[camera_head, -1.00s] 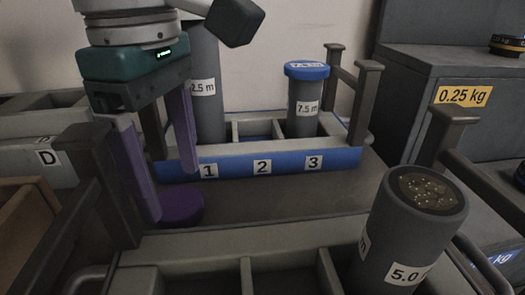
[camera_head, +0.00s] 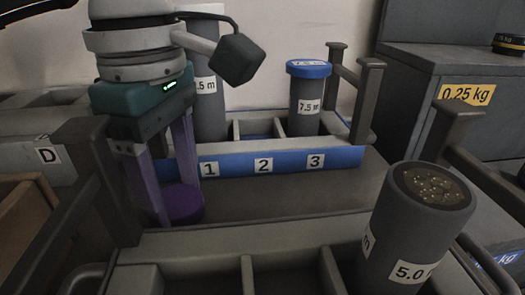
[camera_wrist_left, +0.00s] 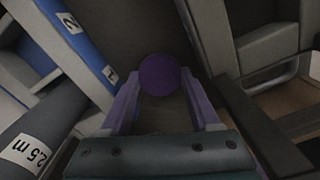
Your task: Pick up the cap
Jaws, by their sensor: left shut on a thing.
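The purple cap (camera_head: 184,204) is a flat round disc on the dark grey surface between the blue-fronted rack and the near grey rack. It also shows in the left wrist view (camera_wrist_left: 159,75), between the two fingertips. My left gripper (camera_head: 172,198) reaches down from above with its purple fingers on either side of the cap and is shut on it. Part of the cap's left side is hidden by a finger in the head view. I cannot tell whether the cap is clear of the surface. My right gripper is not in view.
The blue-fronted rack (camera_head: 236,163), marked 1, 2, 3, stands behind with a blue-capped cylinder (camera_head: 305,95) and a taller cylinder (camera_head: 211,112). An open-topped cylinder (camera_head: 412,225) stands front right. A dark post (camera_head: 108,180) rises close left of the gripper.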

